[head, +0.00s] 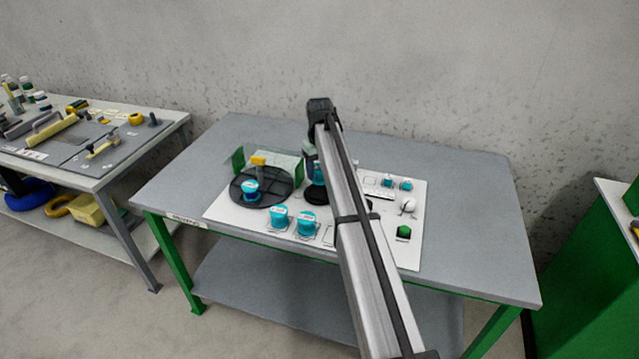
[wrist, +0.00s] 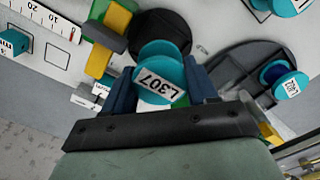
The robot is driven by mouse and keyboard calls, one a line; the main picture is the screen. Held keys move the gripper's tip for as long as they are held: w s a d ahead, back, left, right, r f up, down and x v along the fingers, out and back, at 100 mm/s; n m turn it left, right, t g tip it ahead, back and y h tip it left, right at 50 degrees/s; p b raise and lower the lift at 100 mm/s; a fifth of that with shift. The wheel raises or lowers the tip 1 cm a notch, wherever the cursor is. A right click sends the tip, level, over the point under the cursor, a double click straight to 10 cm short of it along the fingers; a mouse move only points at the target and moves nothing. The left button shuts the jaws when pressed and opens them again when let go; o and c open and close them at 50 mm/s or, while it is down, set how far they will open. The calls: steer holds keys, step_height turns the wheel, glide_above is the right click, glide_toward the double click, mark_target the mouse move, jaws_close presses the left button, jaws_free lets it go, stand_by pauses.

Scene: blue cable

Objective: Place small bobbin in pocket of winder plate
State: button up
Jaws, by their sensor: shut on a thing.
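My gripper (wrist: 161,84) is shut on a teal bobbin (wrist: 158,62) with a white label reading L307. In the head view the bobbin (head: 319,174) is partly hidden by my arm. It is held above a small black disc (wrist: 160,32), which also shows in the head view (head: 316,196). The dark round winder plate (head: 274,178) is left of my gripper in the head view and at the right in the wrist view (wrist: 226,72). Another teal bobbin (head: 250,188) sits on it; in the wrist view this bobbin (wrist: 287,80) has a dark blue core.
Two teal bobbins (head: 280,216) (head: 306,224) stand at the white board's (head: 235,212) front. Small teal parts (head: 388,180), a white ball (head: 408,204) and a green button (head: 403,232) are to the right. A yellow-topped post (head: 259,161) stands at the plate. A yellow and green block (wrist: 107,35) is near my gripper.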

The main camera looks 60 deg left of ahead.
mark_target(320, 182)
steer(key=shift+f, duration=2.55)
steer(key=shift+f, duration=0.15)
steer(key=o, duration=1)
steer(key=shift+o, duration=0.2)
step_height(320, 182, up, 12)
steer(key=shift+r, duration=0.2)
